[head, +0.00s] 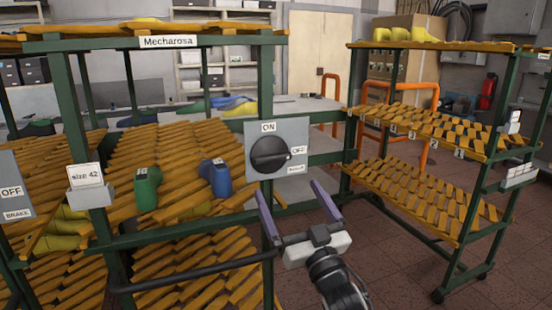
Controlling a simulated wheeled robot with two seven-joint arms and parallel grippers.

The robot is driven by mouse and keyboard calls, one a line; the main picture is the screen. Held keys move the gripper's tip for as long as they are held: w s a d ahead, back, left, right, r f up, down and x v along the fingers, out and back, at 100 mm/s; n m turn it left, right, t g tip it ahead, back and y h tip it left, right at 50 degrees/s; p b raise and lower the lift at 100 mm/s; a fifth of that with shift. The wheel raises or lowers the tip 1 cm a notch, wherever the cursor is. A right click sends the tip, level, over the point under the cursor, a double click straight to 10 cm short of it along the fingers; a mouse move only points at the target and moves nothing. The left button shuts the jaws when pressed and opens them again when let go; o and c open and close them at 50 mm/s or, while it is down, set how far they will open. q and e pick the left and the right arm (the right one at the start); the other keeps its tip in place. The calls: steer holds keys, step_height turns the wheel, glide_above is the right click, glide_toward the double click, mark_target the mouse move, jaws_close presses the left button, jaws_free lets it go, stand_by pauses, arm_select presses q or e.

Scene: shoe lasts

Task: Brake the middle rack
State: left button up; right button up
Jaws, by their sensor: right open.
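The middle rack (160,43), green-framed with slatted orange shelves and a "Mecharosa" label, stands at centre left in the head view. A grey brake panel (256,128) with ON at the top and OFF at the right is on its right post. Its round black knob (270,154) seems to have its grip bar lying level, towards OFF. My right gripper (286,188) is open and empty, with its two purple fingers spread just below the panel, apart from the knob. My left gripper is out of view.
A green shoe last (147,190) and a blue one (216,178) sit on the middle rack. Another rack (417,190) stands at the right, and part of another brake panel (14,190) shows at the left edge. Tiled floor (395,275) is open at the lower right.

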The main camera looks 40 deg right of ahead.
mark_target(274, 161)
steer(key=p+x, duration=0.1)
steer(key=x, duration=0.8)
steer(key=shift+w+d+r+p, duration=0.1)
steer(key=shift+r+p, duration=0.2)
steer(key=shift+w+d+r, duration=0.1)
steer(key=shift+w, duration=0.3)
steer(key=c, duration=1)
